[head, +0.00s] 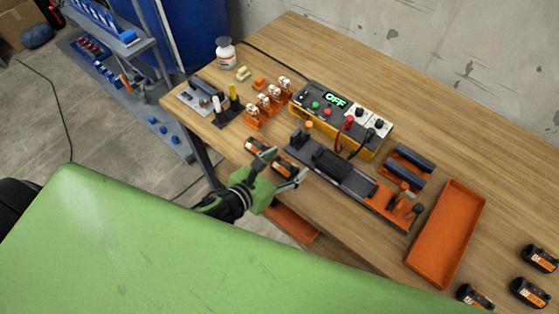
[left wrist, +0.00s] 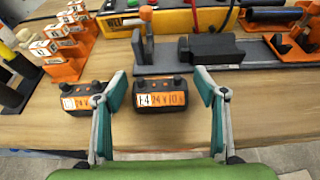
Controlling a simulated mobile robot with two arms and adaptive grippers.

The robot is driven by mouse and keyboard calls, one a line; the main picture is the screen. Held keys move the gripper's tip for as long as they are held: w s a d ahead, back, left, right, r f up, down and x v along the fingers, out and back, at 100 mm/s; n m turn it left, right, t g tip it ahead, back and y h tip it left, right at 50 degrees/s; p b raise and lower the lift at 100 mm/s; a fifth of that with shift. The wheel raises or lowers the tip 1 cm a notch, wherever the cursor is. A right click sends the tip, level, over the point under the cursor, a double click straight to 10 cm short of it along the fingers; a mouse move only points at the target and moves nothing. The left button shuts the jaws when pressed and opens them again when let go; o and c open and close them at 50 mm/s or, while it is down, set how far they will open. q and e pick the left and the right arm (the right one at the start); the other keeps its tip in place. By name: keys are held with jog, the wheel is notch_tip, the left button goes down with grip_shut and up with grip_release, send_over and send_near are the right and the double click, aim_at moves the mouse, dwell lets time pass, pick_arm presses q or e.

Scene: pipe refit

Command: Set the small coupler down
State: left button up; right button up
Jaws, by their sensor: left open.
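My left gripper (head: 281,172) is open over the table's near edge, with nothing held between its fingers. I cannot tell which thing is the small coupler. Dark cylinders (head: 413,155) lie in an orange holder at the right of the dark rail fixture (head: 340,170). My right gripper is not in view.
A yellow power unit (head: 345,123) reading OFF stands behind the fixture. An orange tray (head: 440,255) lies to the right. Orange stands (head: 253,122), a white bottle (head: 225,54) and a dark holder with upright pegs (head: 228,110) are at the left.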

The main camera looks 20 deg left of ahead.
pick_arm(q)
jog(key=shift+s+a+r, duration=0.1)
jog(key=shift+s+a, duration=0.05)
jog(key=shift+s, duration=0.15)
jog(key=b+v, duration=0.1)
jog(key=v, duration=1)
jog(key=shift+r+b, duration=0.2)
jog(key=shift+b, duration=0.15)
jog(key=shift+s, duration=0.1)
